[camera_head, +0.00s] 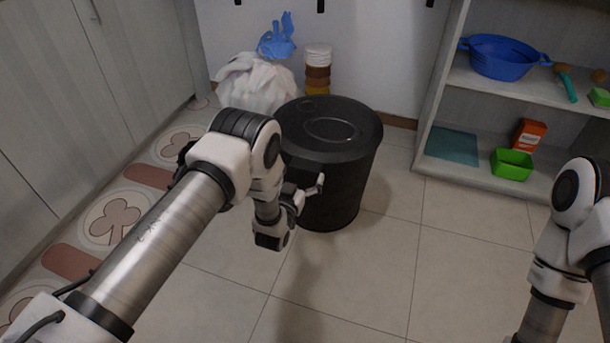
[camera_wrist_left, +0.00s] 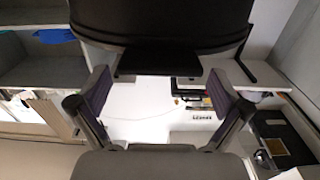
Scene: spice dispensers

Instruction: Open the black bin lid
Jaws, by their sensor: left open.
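The black bin (camera_head: 340,185) stands upright on the tiled floor against the back wall. Its round black lid (camera_head: 335,122) lies flat and shut on top. My left gripper (camera_head: 312,187) is in front of the bin, below the lid's rim, partly hidden by its own wrist. In the left wrist view my left gripper (camera_wrist_left: 160,95) is open and empty, its two fingers spread wide. The dark bin (camera_wrist_left: 160,22) fills the top of that view, and a flat black tab (camera_wrist_left: 158,60) on it sits just beyond and between the fingertips. Contact cannot be made out.
A full white bag (camera_head: 255,85) with a blue item (camera_head: 277,36) and a stack of jars (camera_head: 317,68) stand behind the bin. A shelf unit (camera_head: 445,80) with a blue basin (camera_head: 500,57) is to the right. Floor in front is clear.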

